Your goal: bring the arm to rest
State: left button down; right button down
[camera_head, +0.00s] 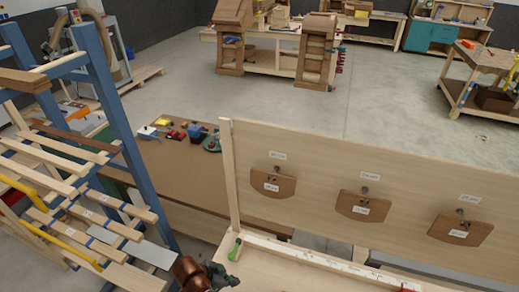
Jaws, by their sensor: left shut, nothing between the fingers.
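My left gripper (226,277) shows at the bottom edge, left of centre, as dark fingers beside a copper-brown arm part of mine. It is shut and empty, just in front of the near left end of the pale wooden bench (262,270). It seems apart from the bench, though the gap is hard to judge. Most of the arm is cut off by the lower edge. My right gripper is not in view.
A blue-framed rack (105,75) of wooden slats stands close on the left. A brown table (170,165) with small tools lies beyond. Open floor (300,105) is farther back.

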pick_arm(q)
jog(key=s+a+f+n+y, duration=0.1)
jog(key=s+a+n+y, duration=0.2)
jog(key=s+a+n, duration=0.6)
jog(key=s+a+n+y, duration=0.25)
jog(key=s+a, duration=0.85)
jog(key=a, duration=0.6)
notch_tip(320, 180, down, 38)
jog(key=s+d+b, duration=0.2)
jog(key=b, duration=0.6)
jog(key=s+f+g+b, duration=0.1)
jog(key=s+f+b, duration=0.2)
jog(key=s+f, duration=0.6)
jog(key=s+f+m+g+b, duration=0.1)
jog(key=s+f+b, duration=0.2)
jog(key=s+f, duration=0.7)
notch_tip(320, 180, down, 5)
jog(key=shift+a+f, duration=0.1)
jog(key=shift+a, duration=0.05)
jog(key=shift+s+m, duration=0.15)
jog(key=shift+m, duration=0.1)
